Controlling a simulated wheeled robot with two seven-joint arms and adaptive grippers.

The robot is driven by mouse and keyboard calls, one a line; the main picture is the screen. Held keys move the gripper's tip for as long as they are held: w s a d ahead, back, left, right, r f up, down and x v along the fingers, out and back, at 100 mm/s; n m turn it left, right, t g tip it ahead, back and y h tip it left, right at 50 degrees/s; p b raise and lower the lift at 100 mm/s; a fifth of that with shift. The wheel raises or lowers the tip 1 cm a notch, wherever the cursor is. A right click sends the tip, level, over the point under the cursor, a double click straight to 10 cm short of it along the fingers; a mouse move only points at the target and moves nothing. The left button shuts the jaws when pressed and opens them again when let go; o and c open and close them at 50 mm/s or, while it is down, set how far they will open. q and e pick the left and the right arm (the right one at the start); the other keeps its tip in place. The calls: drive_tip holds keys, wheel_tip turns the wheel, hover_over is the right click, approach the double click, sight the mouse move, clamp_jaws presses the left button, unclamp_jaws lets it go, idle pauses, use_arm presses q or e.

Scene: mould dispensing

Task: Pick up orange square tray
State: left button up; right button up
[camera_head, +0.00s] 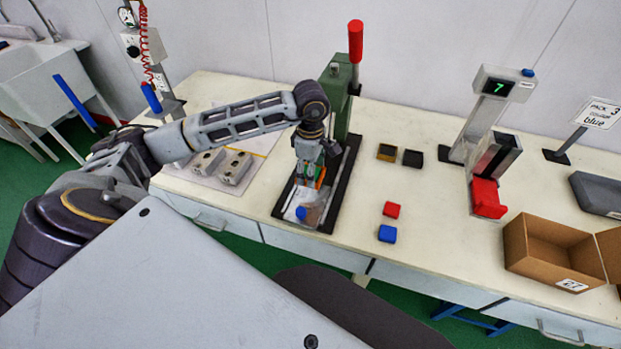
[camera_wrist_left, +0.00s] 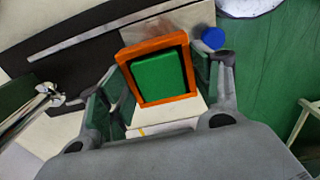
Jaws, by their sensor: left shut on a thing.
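The orange square tray (camera_wrist_left: 152,45) shows in the left wrist view as an orange rim around a green square (camera_wrist_left: 160,77). It sits between the two fingers of my left gripper (camera_head: 310,176), which is shut on it. In the head view only slivers of the tray (camera_head: 321,177) show beside the fingers, over the dark-edged base of the green press (camera_head: 336,95). I cannot tell whether the tray still touches the base. My right gripper is not in view.
A blue round piece (camera_head: 301,213) lies near the front of the press base. A cardboard box (camera_head: 520,245) and a scale display (camera_head: 502,86) stand further right.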

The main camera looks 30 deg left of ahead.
use_arm(q)
drive_tip(key=shift+r, duration=0.5)
